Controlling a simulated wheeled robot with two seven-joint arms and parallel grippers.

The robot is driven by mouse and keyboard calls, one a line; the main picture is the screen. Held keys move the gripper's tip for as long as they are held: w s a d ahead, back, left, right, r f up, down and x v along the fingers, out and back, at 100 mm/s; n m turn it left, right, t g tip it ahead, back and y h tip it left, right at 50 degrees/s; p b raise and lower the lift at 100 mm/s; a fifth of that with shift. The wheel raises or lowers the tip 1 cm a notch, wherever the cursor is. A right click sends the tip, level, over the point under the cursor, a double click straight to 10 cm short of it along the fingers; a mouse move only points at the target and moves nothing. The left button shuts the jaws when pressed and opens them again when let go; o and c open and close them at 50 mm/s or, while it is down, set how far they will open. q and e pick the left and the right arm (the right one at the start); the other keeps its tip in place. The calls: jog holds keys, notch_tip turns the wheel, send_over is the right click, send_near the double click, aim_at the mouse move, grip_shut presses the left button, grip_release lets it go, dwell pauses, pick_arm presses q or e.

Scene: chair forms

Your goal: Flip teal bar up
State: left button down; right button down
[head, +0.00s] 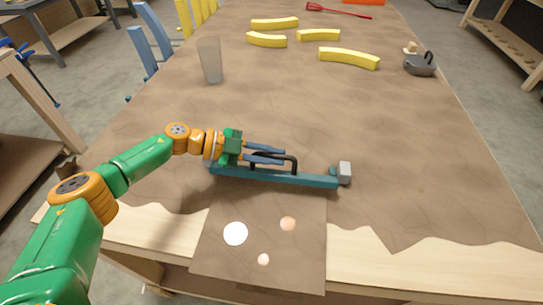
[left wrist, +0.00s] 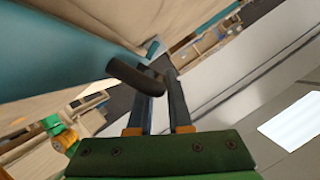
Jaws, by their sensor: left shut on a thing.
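The teal bar (head: 300,181) is a long narrow piece with a grey block (head: 344,172) at its right end and a black arched handle (head: 292,160) on its upper side. It lies along the near part of the brown-covered table. My left gripper (head: 283,155) reaches in from the left, its blue fingers at the handle. In the left wrist view the dark handle (left wrist: 134,76) is between the two fingers (left wrist: 162,80), and the teal bar (left wrist: 60,48) fills the upper left. The gripper is shut on the handle. My right gripper is in neither view.
Several yellow curved pieces (head: 349,58) lie at the back of the table. A clear glass (head: 210,60) stands at the back left. A grey kettle-like object (head: 420,64) and a red utensil (head: 338,11) are farther right and back. The middle of the table is clear.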

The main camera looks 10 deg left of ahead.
pick_arm(q)
jog(key=shift+w+r+n+g+b, duration=0.15)
jog(key=shift+w+n+g+b, duration=0.25)
jog(key=shift+w+n, duration=0.15)
